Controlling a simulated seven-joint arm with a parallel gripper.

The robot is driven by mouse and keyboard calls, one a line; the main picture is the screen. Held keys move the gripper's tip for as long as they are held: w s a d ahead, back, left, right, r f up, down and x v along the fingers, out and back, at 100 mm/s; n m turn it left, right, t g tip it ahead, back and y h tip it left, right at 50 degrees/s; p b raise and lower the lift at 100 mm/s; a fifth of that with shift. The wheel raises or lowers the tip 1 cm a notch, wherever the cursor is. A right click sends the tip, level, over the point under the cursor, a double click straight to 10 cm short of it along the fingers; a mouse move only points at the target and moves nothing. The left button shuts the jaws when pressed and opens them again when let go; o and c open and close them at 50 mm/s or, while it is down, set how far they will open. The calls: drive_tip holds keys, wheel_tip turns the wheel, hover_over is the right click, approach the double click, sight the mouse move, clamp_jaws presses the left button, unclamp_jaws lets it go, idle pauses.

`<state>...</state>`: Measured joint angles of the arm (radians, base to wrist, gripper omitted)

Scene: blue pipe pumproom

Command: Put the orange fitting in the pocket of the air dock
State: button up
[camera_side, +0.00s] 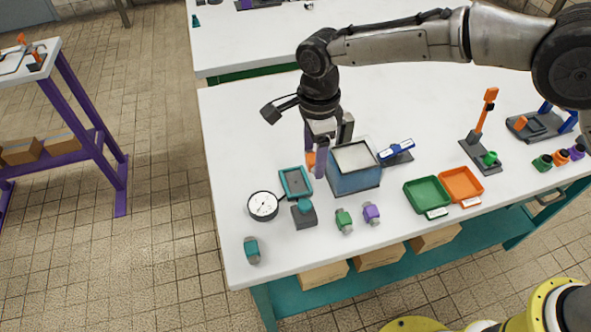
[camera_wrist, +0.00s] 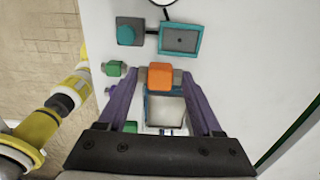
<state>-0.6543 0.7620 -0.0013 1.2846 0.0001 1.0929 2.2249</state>
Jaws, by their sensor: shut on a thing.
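The orange fitting (camera_side: 311,160) is held between the purple fingers of my gripper (camera_side: 318,162), above the table beside the blue box. In the wrist view the fitting (camera_wrist: 160,76) shows as an orange block between the fingertips of my gripper (camera_wrist: 161,78). A teal-rimmed rectangular unit with a dark recess (camera_side: 284,182) lies below and left of the gripper; it appears to be the air dock. In the wrist view this dock (camera_wrist: 163,40) is ahead of the fitting, apart from it. Its recess looks empty.
A pressure gauge (camera_side: 263,205) and a teal-knobbed block (camera_side: 304,213) stand by the dock. An open blue box (camera_side: 354,180) is close to the gripper's right. Green (camera_side: 344,220), purple (camera_side: 371,212) and teal (camera_side: 252,250) fittings lie near the front edge. Green (camera_side: 410,194) and orange trays (camera_side: 446,184) are farther right.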

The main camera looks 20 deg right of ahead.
hover_over(296, 182)
wheel_tip(296, 182, down, 6)
drive_tip(key=shift+a, duration=0.1)
drive_tip(key=shift+f, duration=1.35)
drive_tip(key=shift+f, duration=0.15)
drive_tip(key=o, duration=1.5)
drive_tip(key=shift+r, duration=6.2)
